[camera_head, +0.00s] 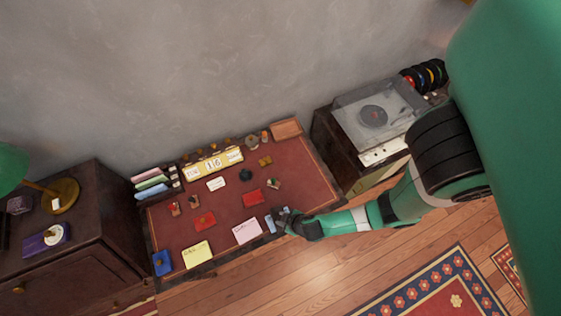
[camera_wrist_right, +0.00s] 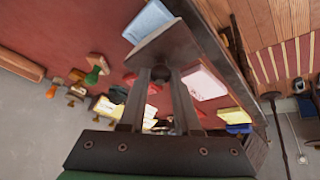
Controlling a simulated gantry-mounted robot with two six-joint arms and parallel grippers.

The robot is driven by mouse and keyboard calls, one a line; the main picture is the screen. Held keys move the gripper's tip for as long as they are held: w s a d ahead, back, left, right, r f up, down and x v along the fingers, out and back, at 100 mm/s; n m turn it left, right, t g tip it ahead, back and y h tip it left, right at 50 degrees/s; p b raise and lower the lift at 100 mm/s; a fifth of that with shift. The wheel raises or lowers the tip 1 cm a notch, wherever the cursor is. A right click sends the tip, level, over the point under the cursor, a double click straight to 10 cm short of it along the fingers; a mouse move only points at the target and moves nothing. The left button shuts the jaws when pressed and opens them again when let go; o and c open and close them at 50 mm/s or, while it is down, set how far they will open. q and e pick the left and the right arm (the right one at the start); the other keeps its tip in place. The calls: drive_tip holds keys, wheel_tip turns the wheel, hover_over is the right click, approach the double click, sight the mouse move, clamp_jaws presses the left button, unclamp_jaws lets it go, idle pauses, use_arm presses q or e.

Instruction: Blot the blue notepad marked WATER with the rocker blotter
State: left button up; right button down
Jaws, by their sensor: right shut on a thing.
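The light blue notepad (camera_head: 270,224) lies near the front edge of the red desk top, right of the pink notepad; its marking is not readable. In the right wrist view the blue notepad (camera_wrist_right: 148,20) shows at the top, partly hidden. My right gripper (camera_head: 282,218) is at the notepad's right side in the head view. It is shut on a dark brown block, which appears to be the rocker blotter (camera_wrist_right: 165,48), held across the fingertips close to the notepad. I cannot tell whether the blotter touches the paper. My left gripper is not in view.
A pink notepad (camera_head: 247,231), a yellow notepad (camera_head: 197,254) and a dark blue item (camera_head: 162,263) lie along the front edge. Red pads (camera_head: 253,198) and stamps stand behind.

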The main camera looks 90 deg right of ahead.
drive_tip(key=shift+w+d+r+g+y+p, duration=0.15)
drive_tip(key=shift+d+g+y+p, duration=0.45)
drive_tip(key=shift+p, duration=1.3)
drive_tip(key=shift+w, duration=0.1)
drive_tip(key=shift+w+d+m+y+p, duration=0.15)
drive_tip(key=shift+d+m+y+p, duration=0.2)
drive_tip(key=shift+y+p, duration=0.35)
drive_tip(key=shift+d, duration=0.15)
drive_tip(key=shift+w+d+g+y, duration=0.2)
drive_tip(key=shift+d+g+y, duration=0.1)
drive_tip(key=shift+y, duration=0.2)
drive_tip(key=shift+a, duration=0.15)
